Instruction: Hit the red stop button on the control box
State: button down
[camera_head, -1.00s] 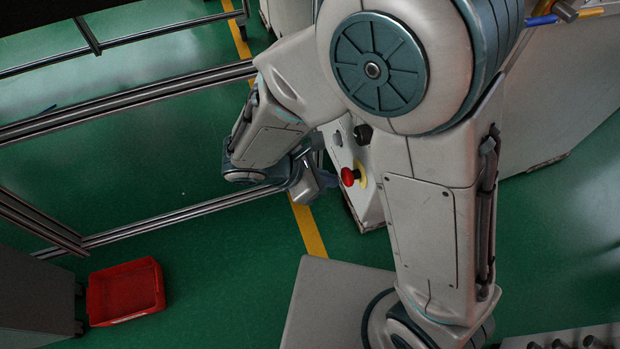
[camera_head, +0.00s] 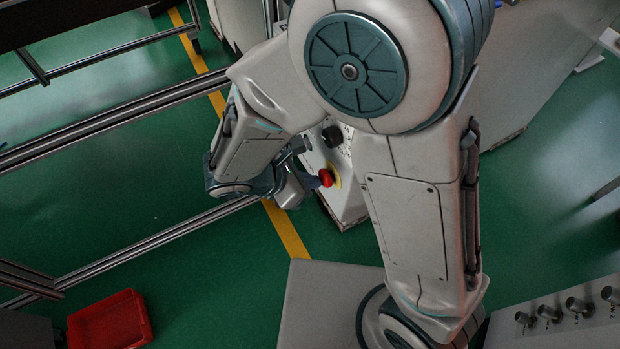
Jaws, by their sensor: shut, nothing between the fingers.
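The red stop button (camera_head: 327,177) sits on a yellow ring (camera_head: 336,173) on the pale control box (camera_head: 346,207), seen in the gap between links of my arm. A black knob (camera_head: 332,136) is on the same box, above the button. My gripper (camera_head: 314,182) is shut and empty, just left of the button, its fingertips pointing at it. I cannot tell whether they touch it. My arm hides part of the box.
A red bin (camera_head: 110,322) lies on the green floor at lower left. Metal rails (camera_head: 120,108) run across the left side. A yellow floor line (camera_head: 288,232) passes below my gripper. A panel with several knobs (camera_head: 560,318) is at lower right.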

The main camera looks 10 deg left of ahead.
jog(key=shift+w+d+r, duration=0.15)
jog(key=shift+w+d, duration=0.1)
jog(key=shift+d, duration=0.1)
jog(key=s+a+r+p, duration=0.1)
jog(key=s+a+r, duration=0.5)
jog(key=a, duration=0.3)
jog(key=shift+s+a+r, duration=0.4)
jog(key=shift+s, duration=0.1)
